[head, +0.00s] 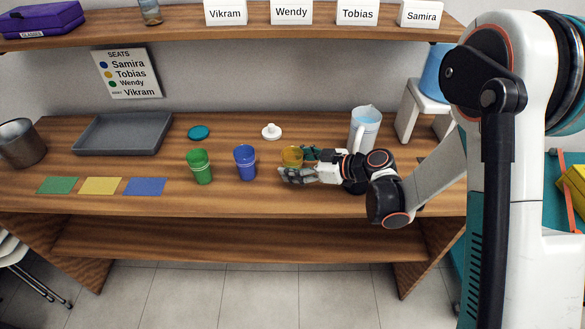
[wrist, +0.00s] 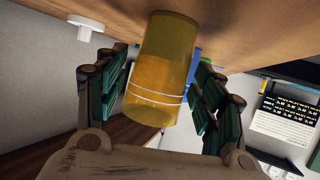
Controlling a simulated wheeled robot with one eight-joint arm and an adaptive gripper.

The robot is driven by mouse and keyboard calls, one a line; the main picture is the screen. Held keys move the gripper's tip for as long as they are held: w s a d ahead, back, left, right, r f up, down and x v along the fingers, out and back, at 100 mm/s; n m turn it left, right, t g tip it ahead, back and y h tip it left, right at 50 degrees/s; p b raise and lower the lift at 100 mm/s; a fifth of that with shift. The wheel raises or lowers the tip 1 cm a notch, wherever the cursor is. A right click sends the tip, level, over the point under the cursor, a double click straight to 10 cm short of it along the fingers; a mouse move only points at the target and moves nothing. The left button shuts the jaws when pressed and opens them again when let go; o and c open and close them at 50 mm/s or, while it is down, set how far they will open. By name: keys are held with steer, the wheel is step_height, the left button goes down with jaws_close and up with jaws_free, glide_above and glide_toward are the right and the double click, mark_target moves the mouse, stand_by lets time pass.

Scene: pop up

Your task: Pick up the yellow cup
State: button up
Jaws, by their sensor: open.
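The yellow cup (head: 292,155) stands upright on the wooden table, to the right of the blue cup (head: 245,162) and the green cup (head: 200,166). My gripper (head: 298,165) is at the yellow cup, reaching in from the right, and partly hides its lower part in the head view. In the wrist view the yellow cup (wrist: 160,70) lies between the two open fingers (wrist: 163,98). A narrow gap shows on the right side; the left finger looks close to the cup, and I cannot tell whether it touches.
A white pitcher (head: 364,130) stands behind my arm. A white knobbed lid (head: 271,131) and a teal disc (head: 198,132) lie behind the cups. A grey tray (head: 122,150), coloured mats (head: 100,186) and a metal pot (head: 20,143) are at left. A shelf (head: 180,33) hangs above.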

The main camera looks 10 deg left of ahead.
steer(key=b+x, duration=0.1)
steer(key=x, duration=0.4)
steer(key=shift+r+b, duration=0.1)
steer(key=shift+b, duration=0.3)
steer(key=c, duration=1.2)
steer(key=shift+c, duration=0.3)
